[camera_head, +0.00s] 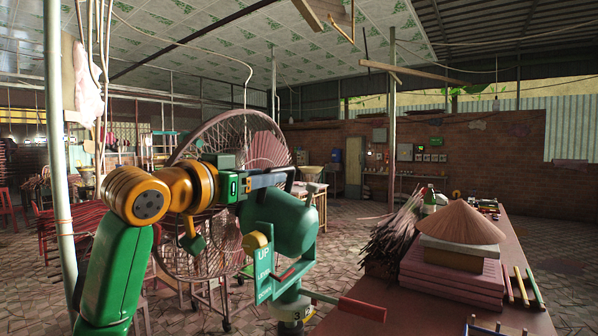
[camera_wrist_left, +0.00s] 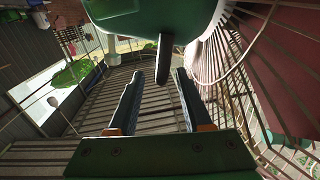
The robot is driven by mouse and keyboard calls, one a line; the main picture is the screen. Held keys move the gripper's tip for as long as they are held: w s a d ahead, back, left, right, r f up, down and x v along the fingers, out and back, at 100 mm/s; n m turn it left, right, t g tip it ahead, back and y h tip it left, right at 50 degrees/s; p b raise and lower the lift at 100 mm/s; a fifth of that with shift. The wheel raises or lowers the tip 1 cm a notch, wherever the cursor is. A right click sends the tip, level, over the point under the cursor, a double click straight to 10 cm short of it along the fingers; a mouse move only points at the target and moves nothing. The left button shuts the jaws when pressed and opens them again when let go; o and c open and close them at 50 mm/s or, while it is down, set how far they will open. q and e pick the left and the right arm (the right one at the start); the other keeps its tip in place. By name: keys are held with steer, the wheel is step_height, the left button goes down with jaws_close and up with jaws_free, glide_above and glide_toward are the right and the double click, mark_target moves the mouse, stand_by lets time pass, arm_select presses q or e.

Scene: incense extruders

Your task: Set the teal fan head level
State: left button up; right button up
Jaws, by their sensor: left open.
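The teal fan head (camera_head: 285,222) stands in the middle of the head view, with its large round wire cage (camera_head: 210,215) on the left. A sign lettered UP, LEVEL and DOWN is below it, with a small red pointer (camera_head: 284,272) beside the lettering. A dark bar handle (camera_wrist_left: 165,58) extends from the green housing in the wrist view. My left gripper (camera_head: 286,177) is open at the top of the head. In the wrist view the bar lies between its fingertips (camera_wrist_left: 160,75), with gaps on both sides. My right gripper is out of view.
A red-gripped lever (camera_head: 360,308) sticks out low on the stand. The table (camera_head: 400,318) at right holds stacked pink boards (camera_head: 452,275), a conical hat (camera_head: 462,222) and incense bundles (camera_head: 393,240). A pale post (camera_head: 58,150) stands at the left. Open tiled floor lies behind.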

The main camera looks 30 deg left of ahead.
mark_target(280, 169)
arm_select(q)
steer(key=shift+w+r+p, duration=0.2)
steer(key=shift+r+p, duration=0.2)
steer(key=shift+w+r+p, duration=0.2)
steer(key=shift+w+p, duration=0.35)
steer(key=shift+p, duration=0.05)
steer(key=shift+w+r+p, duration=0.15)
steer(key=shift+w+p, duration=0.4)
steer(key=w, duration=0.1)
steer(key=w+p, duration=0.1)
steer(key=w, duration=0.1)
steer(key=shift+w+f, duration=0.25)
steer(key=shift+f, duration=0.15)
steer(key=shift+w+f, duration=0.1)
steer(key=shift+s, duration=0.25)
jaws_close()
steer(key=shift+a, duration=0.1)
